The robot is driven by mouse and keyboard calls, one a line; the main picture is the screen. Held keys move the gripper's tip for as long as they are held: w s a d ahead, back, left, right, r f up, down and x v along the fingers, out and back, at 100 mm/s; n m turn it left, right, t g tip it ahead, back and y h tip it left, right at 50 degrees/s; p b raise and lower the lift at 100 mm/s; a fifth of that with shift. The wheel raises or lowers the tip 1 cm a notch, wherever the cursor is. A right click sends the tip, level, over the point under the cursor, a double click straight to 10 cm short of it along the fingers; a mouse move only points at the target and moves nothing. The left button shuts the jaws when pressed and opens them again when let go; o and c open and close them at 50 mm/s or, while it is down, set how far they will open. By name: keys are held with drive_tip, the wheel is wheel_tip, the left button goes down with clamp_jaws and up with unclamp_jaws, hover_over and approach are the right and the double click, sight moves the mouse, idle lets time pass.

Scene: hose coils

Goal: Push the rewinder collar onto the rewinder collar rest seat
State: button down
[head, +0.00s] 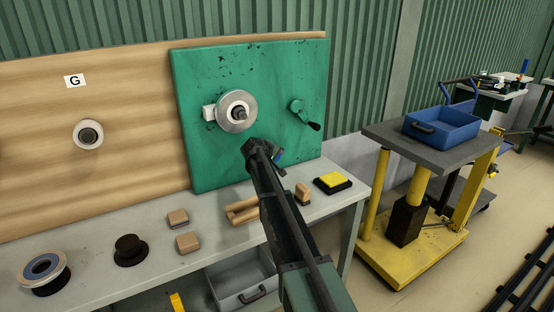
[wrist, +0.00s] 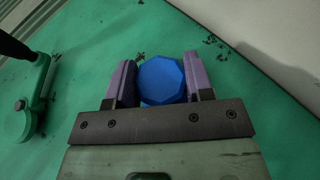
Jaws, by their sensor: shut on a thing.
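My gripper (wrist: 160,85) is shut on a blue faceted piece (wrist: 162,80), held between two purple finger pads. It looks like the rewinder collar, but I cannot be sure. In the head view only a little blue (head: 278,156) shows beside my arm's end, in front of the green panel (head: 215,165). The panel carries a metal disc with a hub (head: 237,112) and a crank (head: 303,113). The rest seat is not clearly identifiable. A black stepped hub (head: 130,250) stands on the bench, and a pale round fitting (head: 89,134) sits on the wooden board under the "G".
On the bench (head: 90,285) are a coil with a blue ring (head: 43,270), wooden blocks (head: 187,242) and a yellow-topped pad (head: 332,182). A grey bin (head: 240,290) is below. A yellow cart (head: 390,270) with a blue tray (head: 442,124) stands right.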

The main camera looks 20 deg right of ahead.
drive_tip(key=shift+c, duration=2.2)
unclamp_jaws()
drive_tip(key=shift+o, duration=0.4)
drive_tip(key=shift+p+v, duration=0.85)
drive_tip(key=shift+v, duration=0.7)
drive_tip(key=shift+p+v, duration=0.9)
drive_tip(key=shift+v, duration=0.6)
